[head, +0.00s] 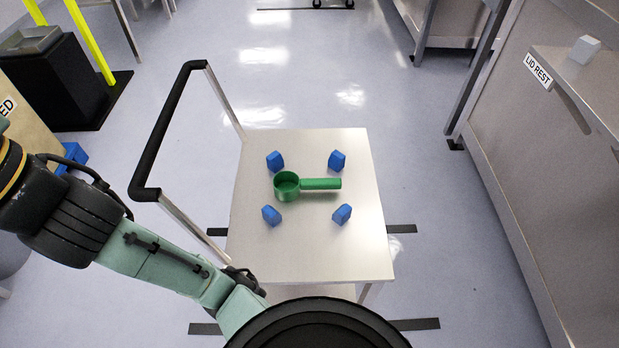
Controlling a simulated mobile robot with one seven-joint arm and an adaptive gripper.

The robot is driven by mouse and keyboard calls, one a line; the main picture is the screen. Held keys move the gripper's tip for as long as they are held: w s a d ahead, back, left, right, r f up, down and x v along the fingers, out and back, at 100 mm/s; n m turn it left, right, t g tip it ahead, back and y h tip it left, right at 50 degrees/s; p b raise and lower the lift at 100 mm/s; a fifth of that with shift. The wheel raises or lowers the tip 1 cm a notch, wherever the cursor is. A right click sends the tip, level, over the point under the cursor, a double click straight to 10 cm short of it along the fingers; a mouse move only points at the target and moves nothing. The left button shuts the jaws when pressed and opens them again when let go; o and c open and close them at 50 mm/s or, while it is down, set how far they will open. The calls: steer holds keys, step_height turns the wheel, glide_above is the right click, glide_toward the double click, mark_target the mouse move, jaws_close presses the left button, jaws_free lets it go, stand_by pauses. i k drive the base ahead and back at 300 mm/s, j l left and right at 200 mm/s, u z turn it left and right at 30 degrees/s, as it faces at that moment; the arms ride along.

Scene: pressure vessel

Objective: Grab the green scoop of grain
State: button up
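The green scoop (287,187) lies on the pale top of a cart (340,255). Its round cup is on the left with the open side up, and its handle points right. The inside of the cup looks dark green, and I cannot make out grain in it. My arm reaches from the left toward the front of the cart. My gripper is not in view, and nothing is seen touching the scoop.
The cart's black push handle (170,128) rises on its left side. A black bin (55,85) and yellow posts (90,40) are at the back left. The floor behind the cart is clear.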

mark_target(288, 184)
steer(key=u, duration=0.2)
steer(key=l+u, duration=0.15)
steer(key=l, duration=0.35)
steer(key=k+l+u, duration=0.15)
steer(key=l, duration=0.4)
steer(key=k+l+u, duration=0.15)
steer(key=l, duration=0.35)
steer(key=i+l+u, duration=0.1)
steer(key=l, duration=0.2)
steer(key=i+l+u, duration=0.1)
steer(key=i+l, duration=0.1)
steer(key=l, duration=0.1)
